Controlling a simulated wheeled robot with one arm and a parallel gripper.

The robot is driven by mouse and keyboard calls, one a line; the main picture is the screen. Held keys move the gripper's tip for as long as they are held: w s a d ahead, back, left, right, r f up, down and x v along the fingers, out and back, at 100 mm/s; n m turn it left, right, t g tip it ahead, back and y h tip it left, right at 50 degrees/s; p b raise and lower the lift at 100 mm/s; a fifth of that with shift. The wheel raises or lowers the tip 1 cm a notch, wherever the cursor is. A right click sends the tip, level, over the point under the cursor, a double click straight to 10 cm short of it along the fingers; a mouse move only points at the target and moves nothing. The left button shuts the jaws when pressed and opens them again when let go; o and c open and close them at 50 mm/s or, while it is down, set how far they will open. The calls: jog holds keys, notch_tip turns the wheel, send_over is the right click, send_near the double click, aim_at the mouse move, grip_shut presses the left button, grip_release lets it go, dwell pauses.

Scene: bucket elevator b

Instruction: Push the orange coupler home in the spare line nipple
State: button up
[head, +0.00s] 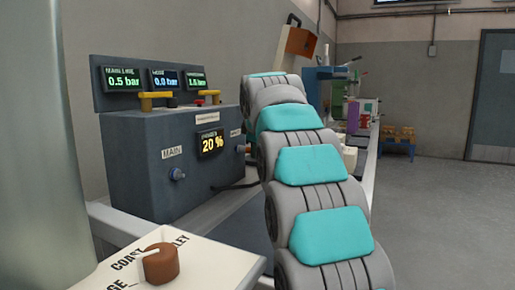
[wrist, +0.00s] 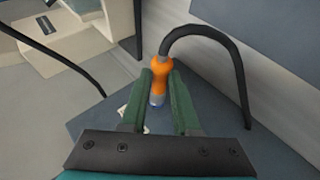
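The orange coupler (wrist: 159,75) shows in the wrist view with a black hose (wrist: 203,28) looping from its far end. Its near end has a pale, bluish ring. My gripper (wrist: 160,74) has its green fingers on both sides of the coupler, and their tips appear closed on it. In the head view my arm hides the gripper and the coupler. A grey box (head: 165,200) there carries a nipple (head: 177,174) under a MAIN label. A second small fitting (head: 241,149) is at the box's right edge beside my arm; its label is unreadable. I cannot tell which is the spare line nipple.
A display panel (head: 152,83) stands above the box, with yellow valve handles (head: 157,97) below it. A pale panel with a brown knob (head: 160,263) is at front left. A bench with several items runs behind my arm. Open floor (head: 430,220) lies to the right.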

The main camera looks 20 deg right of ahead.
jog(key=o, duration=0.4)
jog(key=v, duration=0.7)
jog(key=shift+s+r, duration=0.2)
jog(key=shift+s, duration=0.15)
